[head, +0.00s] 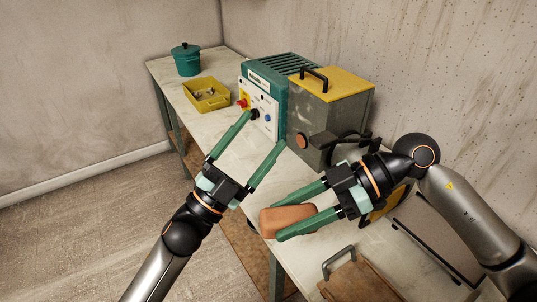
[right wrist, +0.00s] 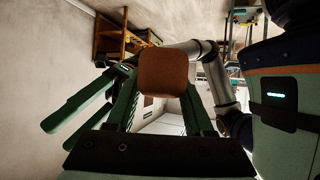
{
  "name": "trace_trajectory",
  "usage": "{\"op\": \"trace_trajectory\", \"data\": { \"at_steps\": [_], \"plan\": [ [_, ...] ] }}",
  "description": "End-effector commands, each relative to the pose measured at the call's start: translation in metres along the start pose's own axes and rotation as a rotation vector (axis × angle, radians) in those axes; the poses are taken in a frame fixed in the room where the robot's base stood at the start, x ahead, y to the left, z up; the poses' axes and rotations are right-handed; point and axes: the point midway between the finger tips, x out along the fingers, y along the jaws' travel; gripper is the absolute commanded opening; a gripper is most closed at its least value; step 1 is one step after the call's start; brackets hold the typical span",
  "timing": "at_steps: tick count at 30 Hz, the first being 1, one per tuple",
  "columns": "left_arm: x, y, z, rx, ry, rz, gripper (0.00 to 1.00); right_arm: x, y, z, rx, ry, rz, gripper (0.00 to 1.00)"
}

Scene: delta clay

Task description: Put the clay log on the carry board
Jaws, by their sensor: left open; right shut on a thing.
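The clay log (head: 288,219) is a reddish-brown block with rounded edges. My right gripper (head: 280,221) is shut on it, with one green finger along each side. The log's squared end (right wrist: 163,70) shows between the fingers in the right wrist view. In the head view the log appears near the table's front edge; its height above the table is hard to tell. The carry board (head: 362,284) is a brown wooden board with a dark handle, below and right of the log, partly cut off by the picture edge. My left gripper (head: 265,131) is open and empty, in front of the machine.
A teal machine (head: 263,103) with knobs and a grey box (head: 335,115) with a yellow lid stand along the wall. A yellow tray (head: 206,95) and a teal pot (head: 186,59) stand at the far end. The table (head: 185,118) has free room along its front.

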Motion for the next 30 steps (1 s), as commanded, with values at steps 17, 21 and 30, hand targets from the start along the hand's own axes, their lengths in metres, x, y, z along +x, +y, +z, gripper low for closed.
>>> {"op": "trace_trajectory", "data": {
  "at_steps": [17,21,30],
  "plan": [
    [0.08,-0.001,-0.176,0.676,0.902,0.289,0.88,0.0,0.0,-0.001,-0.001,0.002,0.001,0.0],
    [0.078,0.008,-0.196,0.847,1.087,0.403,0.88,0.0,0.0,-0.001,-0.001,0.002,0.001,0.0],
    [0.058,0.023,-0.201,1.193,1.454,0.755,0.88,0.0,0.0,-0.001,-0.001,0.002,0.001,0.0]
  ]
}}
